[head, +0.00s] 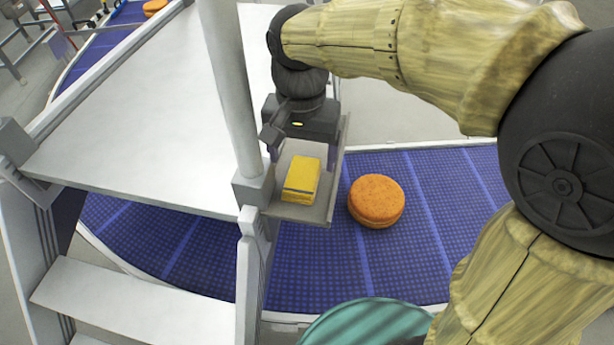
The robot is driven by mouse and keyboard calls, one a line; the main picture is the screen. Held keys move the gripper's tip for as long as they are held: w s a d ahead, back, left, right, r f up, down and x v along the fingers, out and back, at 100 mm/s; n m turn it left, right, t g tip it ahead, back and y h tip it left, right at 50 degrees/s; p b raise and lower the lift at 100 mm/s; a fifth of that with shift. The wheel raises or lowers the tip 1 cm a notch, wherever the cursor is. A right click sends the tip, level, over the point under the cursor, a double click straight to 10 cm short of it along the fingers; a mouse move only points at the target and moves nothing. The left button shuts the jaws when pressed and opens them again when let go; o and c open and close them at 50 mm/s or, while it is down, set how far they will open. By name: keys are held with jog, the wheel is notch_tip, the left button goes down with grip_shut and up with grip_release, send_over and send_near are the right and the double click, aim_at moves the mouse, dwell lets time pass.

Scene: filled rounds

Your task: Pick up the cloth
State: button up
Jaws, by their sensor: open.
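The cloth (301,178) is a yellow folded block with a dark line along its near edge. It lies on a small grey shelf (313,212) fixed beside the white platform. My gripper (302,146) is open and empty, pointing down just beyond and above the cloth. Its left finger shows clearly to the upper left of the cloth; its right finger is hard to make out. The gripper appears apart from the cloth.
A white post (232,90) rises close to the left of my gripper. The white platform (130,120) is bare. An orange-brown round (376,198) sits on the blue conveyor (430,240) right of the shelf. A teal round object (365,325) is at the bottom.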

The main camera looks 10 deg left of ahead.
aim_at(304, 176)
jog(key=shift+f, duration=0.15)
jog(key=shift+f, duration=0.1)
jog(key=shift+w+d+f+p, duration=0.1)
jog(key=shift+f+p, duration=0.55)
jog(key=shift+f, duration=0.6)
jog(key=shift+w+f+p, duration=0.1)
jog(key=shift+f+p, duration=0.55)
jog(key=shift+f, duration=0.6)
jog(key=shift+c, duration=0.4)
jog(key=c, duration=1)
